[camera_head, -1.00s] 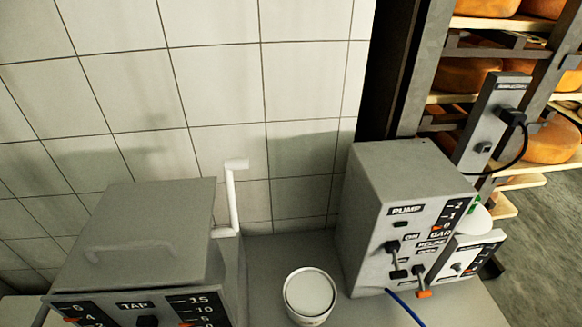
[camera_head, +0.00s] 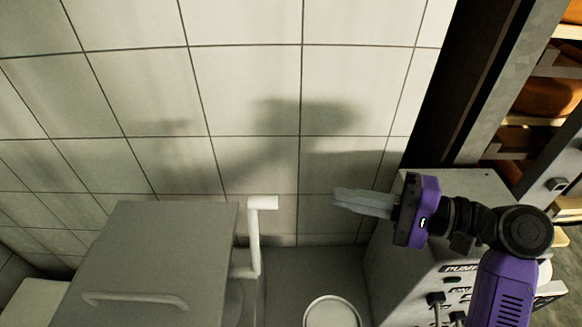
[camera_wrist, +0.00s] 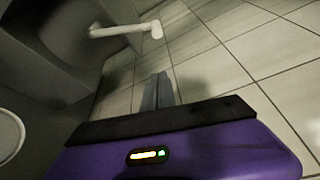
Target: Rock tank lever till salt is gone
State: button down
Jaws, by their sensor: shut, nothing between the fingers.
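The tank (camera_head: 150,265) is a grey box at the lower left in the head view. A white cranked lever (camera_head: 255,240) stands at its right side, its short top arm pointing right. The lever also shows at the top of the wrist view (camera_wrist: 122,29). My gripper (camera_head: 338,197) is to the right of the lever at about the height of its top, apart from it. Its fingers are shut and empty, pointing left in the head view. The fingers also show in the wrist view (camera_wrist: 157,92). No salt is visible in either view.
A round white tub (camera_head: 332,314) sits on the counter between the tank and the grey pump box (camera_head: 450,290). My arm partly covers the pump box. The tiled wall (camera_head: 250,90) is close behind. Shelves with cheese wheels (camera_head: 552,97) stand at the right.

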jog(key=a+p, duration=0.4)
jog(key=a, duration=0.5)
jog(key=shift+w+a+r, duration=0.2)
jog(key=shift+r, duration=0.25)
jog(key=shift+n, duration=0.3)
